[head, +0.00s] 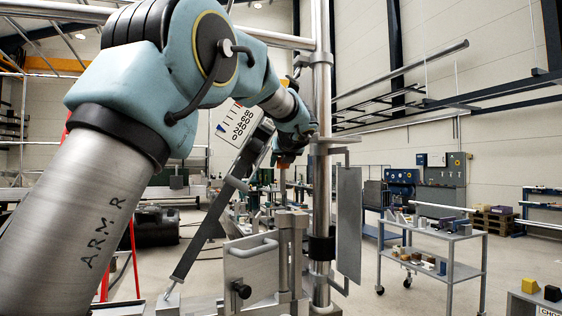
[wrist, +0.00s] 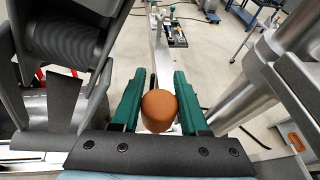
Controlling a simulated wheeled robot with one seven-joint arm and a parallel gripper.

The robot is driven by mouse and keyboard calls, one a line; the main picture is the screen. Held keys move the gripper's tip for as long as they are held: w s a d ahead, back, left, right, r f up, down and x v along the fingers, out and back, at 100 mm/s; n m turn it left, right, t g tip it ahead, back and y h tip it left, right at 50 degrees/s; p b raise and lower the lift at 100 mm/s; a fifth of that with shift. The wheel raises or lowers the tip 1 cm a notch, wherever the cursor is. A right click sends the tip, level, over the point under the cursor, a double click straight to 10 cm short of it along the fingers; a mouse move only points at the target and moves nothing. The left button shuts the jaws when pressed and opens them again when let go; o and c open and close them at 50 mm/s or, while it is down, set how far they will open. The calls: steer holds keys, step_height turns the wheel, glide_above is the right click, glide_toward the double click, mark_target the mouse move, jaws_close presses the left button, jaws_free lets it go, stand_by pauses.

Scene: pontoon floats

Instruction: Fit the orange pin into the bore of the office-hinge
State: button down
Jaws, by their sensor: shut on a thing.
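The orange pin (wrist: 159,110) stands between the green fingers of my gripper (wrist: 157,92) in the wrist view, its round top facing the camera. My gripper is shut on it. What looks like the office-hinge, a grey plate with a handle (head: 250,262) and an upright barrel (head: 291,250), is below the gripper, beside a steel post. The gripper is above the barrel and apart from it. The bore's mouth cannot be made out.
A tall steel post (head: 321,200) stands close to the right of my gripper, with a hanging grey plate (head: 348,222) beside it. A slanted grey bar (head: 215,215) runs up on the left. A grey trolley (head: 440,245) with small parts stands farther right on open floor.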

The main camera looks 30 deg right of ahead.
step_height(320, 180, down, 4)
steer(key=shift+r+b, duration=0.15)
steer(key=shift+b, duration=1.05)
steer(key=shift+p, duration=0.55)
stand_by(0.7)
step_height(320, 180, down, 9)
steer(key=b, duration=0.7)
steer(key=shift+r, duration=0.2)
stand_by(2.5)
steer(key=shift+c, duration=1.7)
jaws_free()
steer(key=b+v, duration=0.3)
steer(key=v, duration=0.7)
steer(key=shift+s+r, duration=0.15)
steer(key=shift+s, duration=0.2)
